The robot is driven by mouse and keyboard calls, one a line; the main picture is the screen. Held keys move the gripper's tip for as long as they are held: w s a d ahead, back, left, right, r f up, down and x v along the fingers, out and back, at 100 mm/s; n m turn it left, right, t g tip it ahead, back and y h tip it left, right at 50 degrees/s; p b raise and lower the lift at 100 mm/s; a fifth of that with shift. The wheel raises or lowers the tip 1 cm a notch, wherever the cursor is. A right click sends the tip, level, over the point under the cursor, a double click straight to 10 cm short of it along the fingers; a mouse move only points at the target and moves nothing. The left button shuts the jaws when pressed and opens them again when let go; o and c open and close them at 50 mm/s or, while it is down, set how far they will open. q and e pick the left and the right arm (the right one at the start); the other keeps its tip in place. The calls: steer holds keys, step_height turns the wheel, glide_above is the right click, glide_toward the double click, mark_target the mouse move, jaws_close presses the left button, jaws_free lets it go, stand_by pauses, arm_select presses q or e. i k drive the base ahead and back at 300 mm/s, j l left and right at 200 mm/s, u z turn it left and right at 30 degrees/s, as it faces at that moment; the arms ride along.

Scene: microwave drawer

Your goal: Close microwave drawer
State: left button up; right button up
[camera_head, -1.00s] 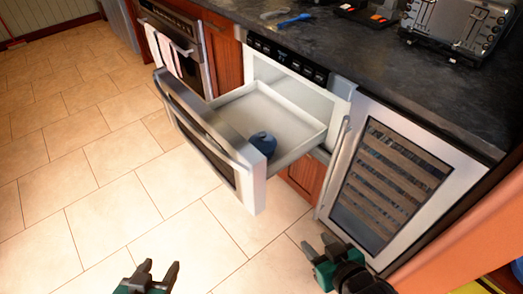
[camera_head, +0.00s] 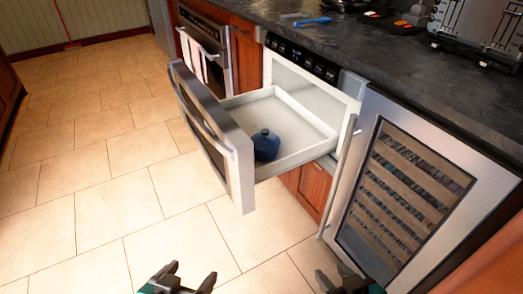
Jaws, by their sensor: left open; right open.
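The microwave drawer (camera_head: 222,150) is pulled well out of its housing under the counter. Its steel and dark front panel with a handle faces lower left. A small blue lidded pot (camera_head: 266,144) sits inside the drawer near the front panel. My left gripper (camera_head: 193,276) is at the bottom edge of the picture, open and empty, apart from the drawer front. My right gripper (camera_head: 333,280) is at the bottom, open, below the wine cooler and apart from the drawer.
A wine cooler (camera_head: 405,190) with a steel-framed glass door stands right of the drawer. An oven (camera_head: 205,50) with towels is beyond it at the left. The dark counter (camera_head: 370,50) holds a toaster and small items. The tiled floor left of the drawer is clear.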

mark_target(221, 130)
steer(key=i+j+z, duration=0.1)
steer(key=i+j, duration=0.2)
steer(key=i, duration=0.2)
steer(key=i+j+z, duration=0.15)
steer(key=i+j, duration=0.15)
steer(key=i, duration=0.2)
